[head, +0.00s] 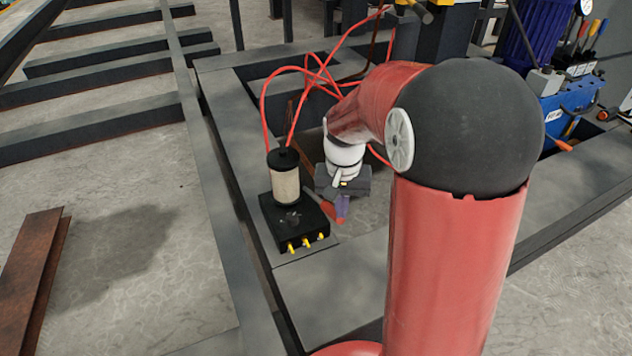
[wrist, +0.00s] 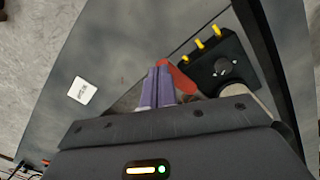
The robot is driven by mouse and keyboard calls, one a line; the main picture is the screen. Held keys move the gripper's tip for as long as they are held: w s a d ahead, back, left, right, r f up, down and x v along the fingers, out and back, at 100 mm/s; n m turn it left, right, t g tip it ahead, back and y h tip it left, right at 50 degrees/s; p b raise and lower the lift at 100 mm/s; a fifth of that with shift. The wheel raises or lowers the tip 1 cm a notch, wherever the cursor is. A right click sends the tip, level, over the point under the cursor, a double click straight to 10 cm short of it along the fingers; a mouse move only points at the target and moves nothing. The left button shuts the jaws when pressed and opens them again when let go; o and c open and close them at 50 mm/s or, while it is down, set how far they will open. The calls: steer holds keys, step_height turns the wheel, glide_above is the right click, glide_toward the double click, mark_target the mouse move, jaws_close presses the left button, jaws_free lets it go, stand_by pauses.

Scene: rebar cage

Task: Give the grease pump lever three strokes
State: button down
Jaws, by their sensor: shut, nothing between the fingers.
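The grease pump is a black box (head: 296,224) with yellow fittings, a round knob and a beige reservoir (head: 286,188) with a black cap. In the wrist view the pump box (wrist: 210,70) is right of my fingers. My gripper (head: 341,215) is just right of the pump, pointing down; its purple fingers (wrist: 159,70) are together and empty. A red piece, seemingly the pump lever (head: 330,214), is by the fingertips. In the wrist view this red lever (wrist: 180,79) is close against the right finger; whether they touch I cannot tell. Its inner end is partly hidden.
The pump stands on a dark steel frame (head: 320,290) with openings. Red hoses (head: 268,90) loop up from the pump behind my wrist. A white label (wrist: 82,91) lies on the plate left of my fingers. A blue vise-like tool holder (head: 572,105) is at the far right.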

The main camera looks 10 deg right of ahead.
steer(key=shift+s+f, duration=0.2)
steer(key=shift+f, duration=0.35)
steer(key=shift+s+f+b, duration=0.25)
steer(key=shift+f+b, duration=0.3)
steer(key=shift+b, duration=0.05)
steer(key=w+a+r+p, duration=0.1)
steer(key=w+r+p, duration=0.6)
steer(key=r+p, duration=0.2)
steer(key=shift+a+r+p, duration=0.15)
steer(key=shift+r+p, duration=0.2)
steer(key=shift+r, duration=0.4)
steer(key=shift+s, duration=0.1)
stand_by(0.4)
